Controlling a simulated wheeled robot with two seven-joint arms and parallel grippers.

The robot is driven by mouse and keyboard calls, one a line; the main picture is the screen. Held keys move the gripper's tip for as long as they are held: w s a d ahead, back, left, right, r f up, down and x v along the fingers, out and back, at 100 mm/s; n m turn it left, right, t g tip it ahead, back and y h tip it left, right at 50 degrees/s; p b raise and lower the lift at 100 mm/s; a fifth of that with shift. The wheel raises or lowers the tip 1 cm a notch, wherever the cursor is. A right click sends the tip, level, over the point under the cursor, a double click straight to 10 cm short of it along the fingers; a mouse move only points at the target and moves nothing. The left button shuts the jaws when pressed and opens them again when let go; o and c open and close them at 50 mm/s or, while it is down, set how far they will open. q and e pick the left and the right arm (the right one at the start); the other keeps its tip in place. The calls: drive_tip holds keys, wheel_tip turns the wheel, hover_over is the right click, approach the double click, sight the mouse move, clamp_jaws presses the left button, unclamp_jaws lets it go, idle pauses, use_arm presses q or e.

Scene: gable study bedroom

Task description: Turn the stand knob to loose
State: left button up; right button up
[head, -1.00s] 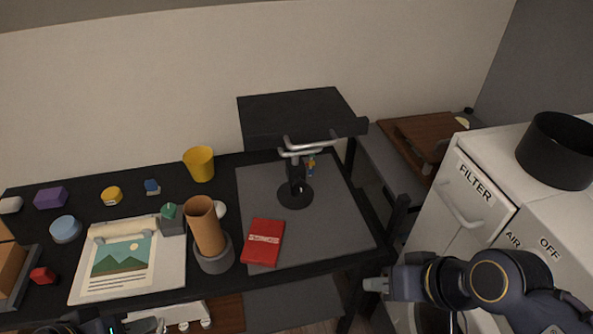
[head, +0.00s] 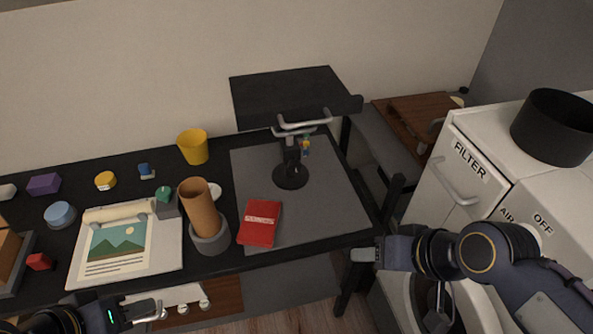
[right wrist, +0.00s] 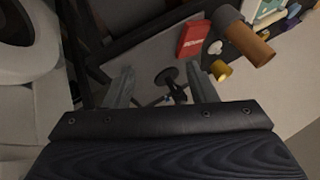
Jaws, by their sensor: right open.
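A black stand (head: 291,176) with a round base and a short post rises from the grey mat (head: 330,205) on the desk. Pale bar handles (head: 305,123) show at its upper part, below a dark flat panel. A small blue and yellow piece (head: 306,146) sits beside the post; I cannot tell whether it is the knob. My right gripper (head: 364,255) is open and empty at the desk's front right edge, apart from the stand. In the right wrist view, the stand's base (right wrist: 166,76) shows between its spread fingers. My left gripper (head: 150,309) is low at the desk's front edge; its jaw state is unclear.
A white cabinet marked FILTER (head: 462,190) is close on the right. The mat's right part is clear.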

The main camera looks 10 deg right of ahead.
drive_tip(key=shift+o, duration=0.5)
drive_tip(key=w+a+f+m+t+b, duration=0.3)
drive_tip(key=w+f+m+b, duration=0.3)
drive_tip(key=w, duration=0.5)
drive_tip(key=m+b, duration=0.2)
drive_tip(key=shift+w+b, duration=0.2)
drive_tip(key=shift+b, duration=0.2)
drive_tip(key=m+t+h+b, duration=0.3)
drive_tip(key=m+t+b, duration=0.6)
drive_tip(key=m+b, duration=1.05)
approach(296, 168)
drive_tip(key=m+p, duration=0.4)
drive_tip(key=shift+w+a+f+m+p, duration=0.15)
drive_tip(key=shift+a+m+p, duration=0.1)
drive_tip(key=shift+p, duration=0.15)
drive_tip(key=shift+w+d+m, duration=0.1)
drive_tip(key=shift+w+m, duration=0.1)
drive_tip(key=shift+m, duration=0.3)
drive_tip(key=w, duration=0.7)
drive_tip(key=shift+w, duration=0.3)
